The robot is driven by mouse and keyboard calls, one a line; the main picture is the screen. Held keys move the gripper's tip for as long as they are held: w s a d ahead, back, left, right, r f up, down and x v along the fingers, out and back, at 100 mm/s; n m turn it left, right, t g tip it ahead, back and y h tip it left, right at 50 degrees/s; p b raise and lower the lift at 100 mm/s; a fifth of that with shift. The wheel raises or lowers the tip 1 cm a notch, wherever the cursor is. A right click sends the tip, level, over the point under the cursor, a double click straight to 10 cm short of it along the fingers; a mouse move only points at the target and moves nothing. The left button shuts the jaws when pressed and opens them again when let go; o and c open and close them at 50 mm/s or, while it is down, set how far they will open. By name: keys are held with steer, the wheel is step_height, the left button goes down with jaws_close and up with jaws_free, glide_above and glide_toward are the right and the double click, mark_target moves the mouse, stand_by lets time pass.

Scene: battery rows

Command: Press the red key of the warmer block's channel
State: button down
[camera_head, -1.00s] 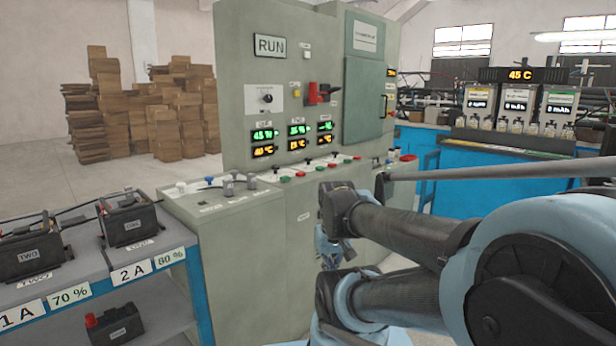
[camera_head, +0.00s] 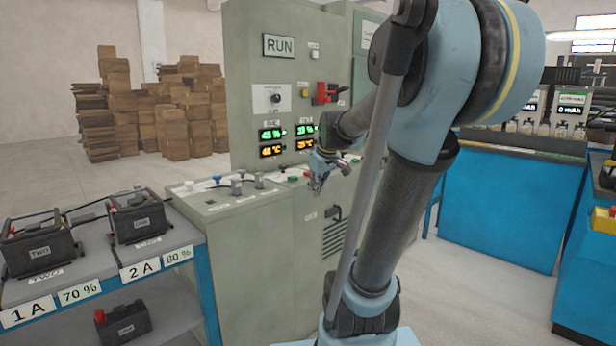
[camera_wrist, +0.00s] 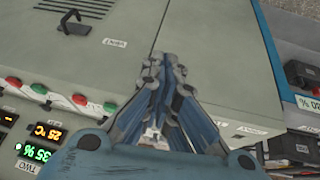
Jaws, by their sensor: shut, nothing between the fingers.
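The grey-green cabinet (camera_head: 262,90) carries paired displays. The left pair (camera_head: 272,142) shows about 41 C in orange; the second pair (camera_head: 304,138) shows lower figures. In the wrist view, upside down, the pair labelled TWO (camera_wrist: 40,142) reads 25 °C and 35 %. Nearby on the ledge are a red key (camera_wrist: 79,99), another red key (camera_wrist: 13,82), a green key (camera_wrist: 38,88) and a green key (camera_wrist: 110,107). My gripper (camera_head: 316,184) is shut and empty, over the ledge's front edge; its fingertips show in the wrist view (camera_wrist: 165,62). My arm hides displays and keys farther right.
Grey and white knobs (camera_head: 238,184) stand on the ledge's left part. A red switch (camera_head: 325,93) juts from the panel. A shelf (camera_head: 190,257) with black batteries stands at left. A blue bench (camera_head: 505,205) is at right, with open floor before it.

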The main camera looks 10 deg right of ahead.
steer(key=w+r+n+t, duration=0.1)
steer(key=w+r+n, duration=0.15)
steer(key=w, duration=0.65)
steer(key=w+r+n+t, duration=0.1)
steer(key=w+r, duration=0.3)
steer(key=w, duration=0.5)
step_height(320, 180, up, 2)
steer(key=n+t+y, duration=0.1)
steer(key=n+t, duration=0.1)
steer(key=n, duration=0.1)
glide_above(306, 173)
steer(key=shift+w+d+r, duration=0.15)
steer(key=shift+w, duration=0.05)
steer(key=shift+f, duration=4.4)
steer(key=shift+f, duration=0.15)
steer(key=shift+f, duration=0.2)
steer(key=shift+f, duration=0.4)
steer(key=shift+r, duration=0.85)
